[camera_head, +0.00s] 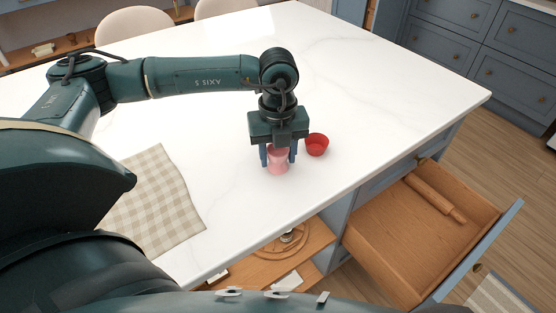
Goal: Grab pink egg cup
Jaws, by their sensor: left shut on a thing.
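The pink egg cup (278,161) stands on the white countertop, near its front edge. My left gripper (278,158) points down over it from above, with a finger on each side of the cup. It is shut on the pink egg cup, and the palm hides part of the cup's top. The cup looks upright; I cannot tell whether its base touches the counter. My right gripper is not in view.
A red cup (316,145) stands close to the right of the gripper. A checked cloth (155,200) lies on the countertop (390,90) at left. Below the edge, an open wooden drawer (400,235) holds a rolling pin (436,198). The counter's far part is clear.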

